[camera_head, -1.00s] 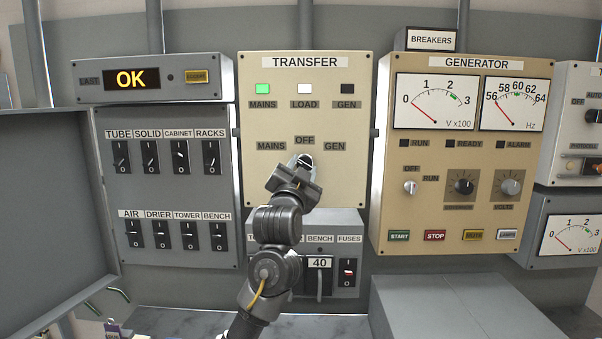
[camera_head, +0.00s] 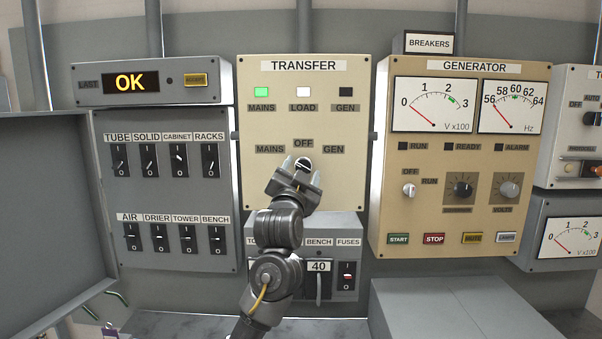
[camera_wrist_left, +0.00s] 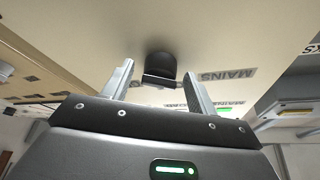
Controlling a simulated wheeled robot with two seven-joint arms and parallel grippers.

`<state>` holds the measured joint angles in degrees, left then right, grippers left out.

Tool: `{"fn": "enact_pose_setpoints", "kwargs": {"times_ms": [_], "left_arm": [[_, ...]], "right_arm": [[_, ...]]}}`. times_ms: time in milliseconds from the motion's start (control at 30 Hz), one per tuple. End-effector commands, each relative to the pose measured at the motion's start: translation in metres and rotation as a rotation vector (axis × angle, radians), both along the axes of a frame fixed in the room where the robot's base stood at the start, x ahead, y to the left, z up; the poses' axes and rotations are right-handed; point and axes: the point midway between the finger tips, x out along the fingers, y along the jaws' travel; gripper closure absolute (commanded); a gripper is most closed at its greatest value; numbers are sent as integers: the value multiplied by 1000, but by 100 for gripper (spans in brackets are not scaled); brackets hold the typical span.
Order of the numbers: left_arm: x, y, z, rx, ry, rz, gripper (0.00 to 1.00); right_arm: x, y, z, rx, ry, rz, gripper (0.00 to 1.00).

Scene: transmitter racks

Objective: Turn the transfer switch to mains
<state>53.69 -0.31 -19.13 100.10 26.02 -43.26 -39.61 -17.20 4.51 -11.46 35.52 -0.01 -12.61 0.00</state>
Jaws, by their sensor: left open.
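The transfer switch is a dark round knob (camera_head: 304,164) on the cream TRANSFER panel (camera_head: 345,185), below the OFF label, with MAINS at its left and GEN at its right. I cannot surely tell where its pointer stands. My left gripper (camera_head: 302,172) is open just in front of and below the knob. In the left wrist view the black knob (camera_wrist_left: 160,66) lies between and beyond the two spread fingers of the left gripper (camera_wrist_left: 159,82), with no clear contact. My right gripper is not in view.
The MAINS lamp (camera_head: 261,92) is green, the LOAD lamp (camera_head: 304,92) white and the GEN lamp (camera_head: 346,92) dark. A grey switch panel (camera_head: 170,205) stands at left, the generator panel (camera_head: 400,150) at right. A fuse box (camera_head: 348,235) sits below. A grey box top (camera_head: 450,305) juts out at lower right.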

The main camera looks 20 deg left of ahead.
Motion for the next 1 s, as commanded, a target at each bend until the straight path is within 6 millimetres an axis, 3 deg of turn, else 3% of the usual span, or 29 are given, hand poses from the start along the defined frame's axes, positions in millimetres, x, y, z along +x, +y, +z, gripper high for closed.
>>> {"fn": "enact_pose_setpoints", "kwargs": {"times_ms": [233, 500, 700, 1000], "left_arm": [[-14, -1, -7, -1, -2, 0, 42], [-65, -5, -25, -3, -2, -4, 42], [-92, -6, -33, -2, 0, -2, 42], [-102, -6, -36, 0, 0, 0, 42]], "right_arm": [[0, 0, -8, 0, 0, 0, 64], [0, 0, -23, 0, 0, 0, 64], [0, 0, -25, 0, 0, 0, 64], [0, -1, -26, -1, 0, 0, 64]]}}
